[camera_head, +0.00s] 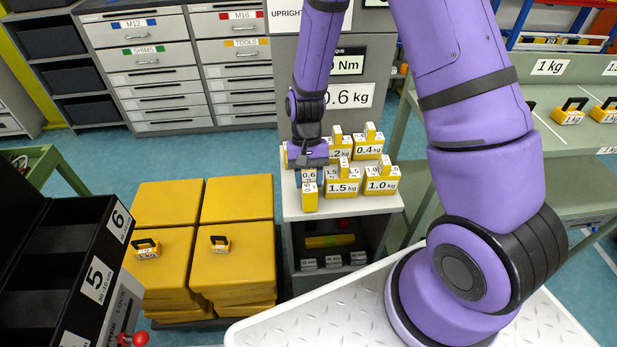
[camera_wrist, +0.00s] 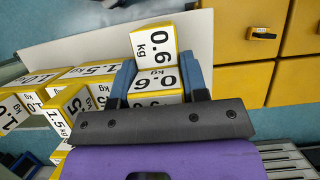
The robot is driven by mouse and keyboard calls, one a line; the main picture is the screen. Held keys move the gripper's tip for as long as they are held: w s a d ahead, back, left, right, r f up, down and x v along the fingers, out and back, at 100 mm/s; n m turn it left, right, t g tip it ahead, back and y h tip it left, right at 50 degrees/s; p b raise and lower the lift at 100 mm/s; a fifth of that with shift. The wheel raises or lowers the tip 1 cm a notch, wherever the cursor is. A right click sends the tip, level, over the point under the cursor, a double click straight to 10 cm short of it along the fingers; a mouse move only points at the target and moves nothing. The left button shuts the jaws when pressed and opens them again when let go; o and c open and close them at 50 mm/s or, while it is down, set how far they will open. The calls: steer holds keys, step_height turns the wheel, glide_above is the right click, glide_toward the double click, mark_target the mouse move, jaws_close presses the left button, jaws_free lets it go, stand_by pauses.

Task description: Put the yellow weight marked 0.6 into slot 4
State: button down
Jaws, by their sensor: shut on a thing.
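The yellow weight marked 0.6 (camera_head: 310,190) is at the front left of the grey cabinet's top. My gripper (camera_head: 309,174) reaches down over it from behind. In the wrist view, my gripper's blue fingers (camera_wrist: 158,78) are shut on the sides of the 0.6 weight (camera_wrist: 153,40), whose white faces read 0.6 kg. I cannot tell whether it touches the cabinet top. A black slotted rack (camera_head: 60,262) stands at the lower left, with labels 6 and 5 readable. A further label at the bottom edge is cut off, so slot 4 cannot be made out.
Other yellow weights, including 1.5 kg (camera_head: 342,187), 1.0 kg (camera_head: 381,184) and 0.4 kg (camera_head: 368,150), stand close on the right of the cabinet top (camera_head: 352,207). Yellow block stacks (camera_head: 236,201) with two small weights lie between cabinet and rack. A red-balled lever (camera_head: 140,339) is beside the rack.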

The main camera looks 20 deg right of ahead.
steer(key=shift+f, duration=0.1)
steer(key=c, duration=0.9)
jaws_free()
steer(key=v, duration=1.2)
steer(key=s+d+r+n+t, duration=0.15)
steer(key=s+r, duration=0.25)
steer(key=r, duration=0.5)
steer(key=s+d+r+t, duration=0.2)
steer(key=s+r+t, duration=0.1)
steer(key=r, duration=0.5)
steer(key=s+d+r+t, duration=0.1)
steer(key=s+r, duration=0.2)
steer(key=s, duration=0.1)
steer(key=s+d+r+n+t+h, duration=0.1)
steer(key=s+r+t, duration=0.1)
steer(key=s, duration=0.3)
steer(key=s+d+r+n+t, duration=0.1)
steer(key=s+r+t, duration=0.1)
steer(key=s+r, duration=0.2)
steer(key=shift+s+r, duration=0.2)
steer(key=shift+s, duration=0.25)
steer(key=shift+s+d, duration=0.15)
steer(key=shift+s, duration=0.3)
